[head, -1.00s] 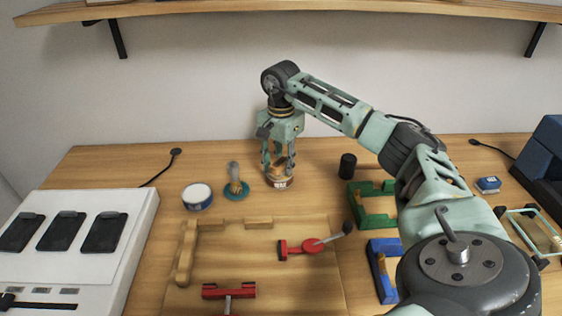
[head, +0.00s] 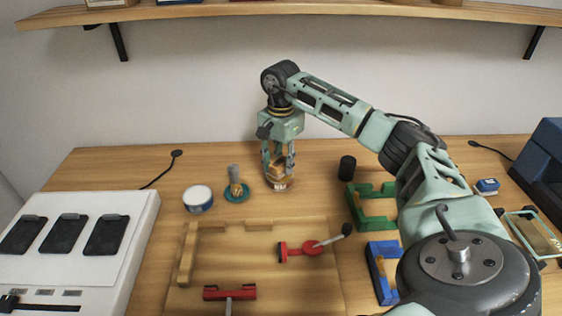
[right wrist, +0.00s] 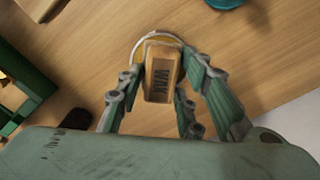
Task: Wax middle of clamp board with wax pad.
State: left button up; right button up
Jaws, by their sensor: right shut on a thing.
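My right gripper (head: 278,168) points down at the back of the table and is shut on the wax pad (right wrist: 160,82), a tan block marked WAX. A round tin (head: 281,184) with a light rim and yellowish inside is right below the pad; its rim also shows in the right wrist view (right wrist: 157,36). I cannot tell whether the pad touches the wax. The clamp board (head: 245,278) lies in front, with wooden fences on its left and back edges and two red clamps (head: 229,292) (head: 296,250). Its middle is bare. My left gripper is not in view.
A white-topped round tin (head: 198,198) and a brush on a teal dish (head: 236,193) stand left of the gripper. A black cylinder (head: 347,167), green holder (head: 372,208) and blue holder (head: 380,270) are at right. A white station (head: 75,258) fills the left.

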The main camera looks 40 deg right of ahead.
aim_at(281, 161)
jog(key=shift+r+p, duration=2.3)
jog(key=shift+r, duration=0.75)
jog(key=shift+f, duration=0.1)
